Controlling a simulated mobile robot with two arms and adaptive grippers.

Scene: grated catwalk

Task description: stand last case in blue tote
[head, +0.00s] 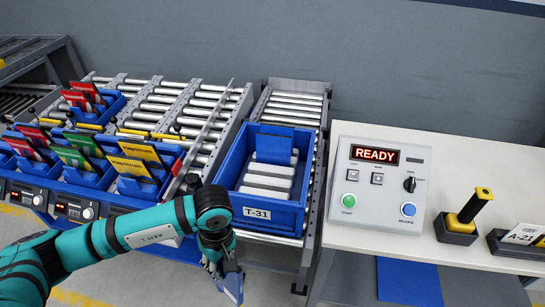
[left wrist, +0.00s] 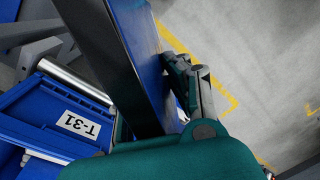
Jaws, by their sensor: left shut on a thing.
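My left gripper (head: 222,268) is shut on a blue case (head: 231,289), held low in front of the tote and outside it. My right gripper is out of view.
A control panel (head: 378,185) reading READY stands on the white table right of the tote, with a yellow-handled tool (head: 470,210) and an A-21 card (head: 522,234). Left are blue bins (head: 95,180) with coloured cards and a roller conveyor (head: 185,110).

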